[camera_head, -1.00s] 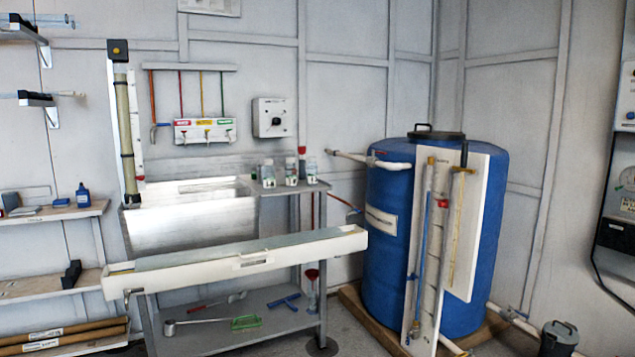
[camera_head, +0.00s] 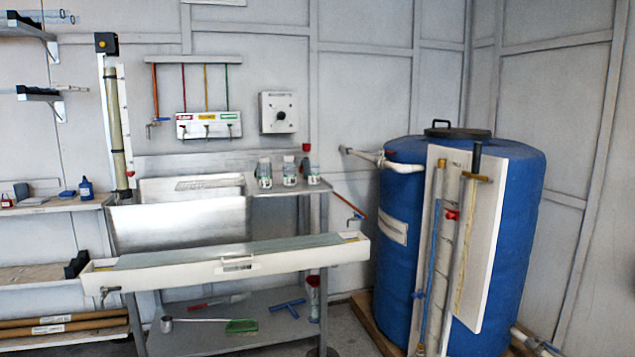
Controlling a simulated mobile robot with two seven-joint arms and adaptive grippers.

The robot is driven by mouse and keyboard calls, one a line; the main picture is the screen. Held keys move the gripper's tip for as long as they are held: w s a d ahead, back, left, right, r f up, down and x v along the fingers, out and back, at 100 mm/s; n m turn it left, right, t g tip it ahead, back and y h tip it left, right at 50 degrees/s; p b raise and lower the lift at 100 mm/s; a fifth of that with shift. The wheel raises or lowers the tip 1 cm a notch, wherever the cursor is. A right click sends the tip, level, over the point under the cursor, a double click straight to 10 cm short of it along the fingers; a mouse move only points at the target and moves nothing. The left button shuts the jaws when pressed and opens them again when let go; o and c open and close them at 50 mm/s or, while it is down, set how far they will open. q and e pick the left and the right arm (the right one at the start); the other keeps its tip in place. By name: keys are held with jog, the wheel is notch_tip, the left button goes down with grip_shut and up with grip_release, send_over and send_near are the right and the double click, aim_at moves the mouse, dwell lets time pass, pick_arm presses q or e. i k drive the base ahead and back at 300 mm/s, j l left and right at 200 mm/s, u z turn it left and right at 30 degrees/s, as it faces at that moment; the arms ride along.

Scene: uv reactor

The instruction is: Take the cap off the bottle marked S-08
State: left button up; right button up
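Three small clear bottles stand in a row on the metal bench's right-hand shelf: a left bottle (camera_head: 264,174), a middle bottle (camera_head: 289,171) and a right bottle (camera_head: 313,174). They are upright with pale labels and whitish tops. The label writing is too small to read, so I cannot tell which is S-08. Neither of my grippers is in view.
A long white trough (camera_head: 225,264) runs across the front of the metal bench (camera_head: 285,190). A large blue tank (camera_head: 510,220) with a pipe board stands at the right. Wall shelves (camera_head: 50,207) are at the left. Floor shows between bench and tank.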

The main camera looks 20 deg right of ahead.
aim_at(288, 168)
jog(key=l+z, duration=0.15)
jog(key=l, duration=0.55)
jog(key=i+l+z, duration=0.15)
jog(key=l, duration=0.5)
